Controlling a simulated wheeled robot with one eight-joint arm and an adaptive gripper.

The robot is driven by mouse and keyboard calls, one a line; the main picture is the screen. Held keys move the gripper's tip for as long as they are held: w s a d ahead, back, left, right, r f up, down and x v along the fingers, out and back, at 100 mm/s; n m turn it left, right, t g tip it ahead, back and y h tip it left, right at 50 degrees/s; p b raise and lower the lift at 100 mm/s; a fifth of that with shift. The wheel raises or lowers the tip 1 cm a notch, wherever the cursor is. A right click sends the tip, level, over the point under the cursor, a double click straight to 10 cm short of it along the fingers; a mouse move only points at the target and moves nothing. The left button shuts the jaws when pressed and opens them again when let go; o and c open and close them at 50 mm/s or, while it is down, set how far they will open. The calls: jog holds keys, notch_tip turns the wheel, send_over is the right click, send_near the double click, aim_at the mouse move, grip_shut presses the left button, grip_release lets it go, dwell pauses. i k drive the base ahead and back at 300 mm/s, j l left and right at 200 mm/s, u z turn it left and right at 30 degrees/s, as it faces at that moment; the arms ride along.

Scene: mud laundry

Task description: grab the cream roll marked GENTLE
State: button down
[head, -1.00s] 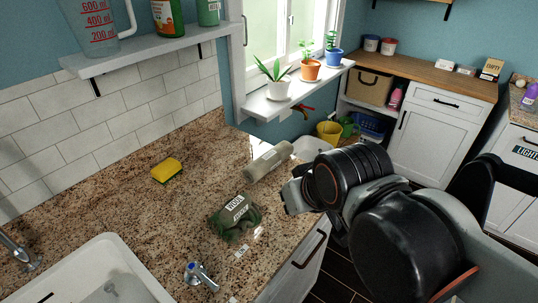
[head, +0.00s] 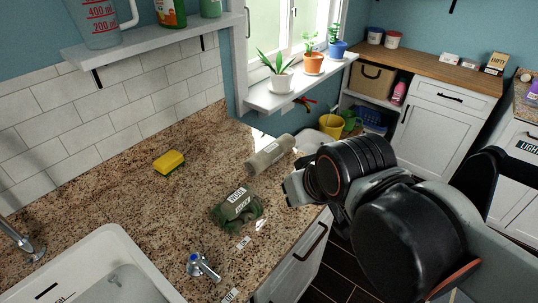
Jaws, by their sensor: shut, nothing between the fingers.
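A cream roll (head: 269,155) lies on its side on the speckled granite counter, near the counter's right edge below the window sill. It bears a mark that is too small to read. My gripper (head: 291,188) is at the counter's right edge, just right of and in front of the roll. It appears shut and empty, apart from the roll. My black wrist and arm links fill the right of the view and hide part of the gripper.
A dark green labelled bag (head: 236,208) lies in front of the roll. A yellow sponge (head: 169,162) is to the left. Potted plants stand on the sill (head: 300,87). Bare counter lies between sponge and bag.

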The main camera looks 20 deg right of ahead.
aim_at(258, 163)
jog(key=k+j+u, duration=0.2)
jog(key=k, duration=0.45)
jog(key=l+u, duration=0.15)
jog(key=u, duration=0.25)
jog(key=i+l+u, duration=0.1)
jog(key=u, duration=0.3)
jog(key=l+u, duration=0.5)
jog(key=u, duration=0.25)
jog(key=k+l, duration=0.1)
jog(key=l, duration=0.8)
jog(key=k+l+z, duration=0.1)
jog(key=l, duration=0.75)
jog(key=k+l, duration=0.1)
jog(key=l, duration=0.8)
jog(key=k+l+z, duration=0.25)
jog(key=i+l+u, duration=0.35)
jog(key=i, duration=0.1)
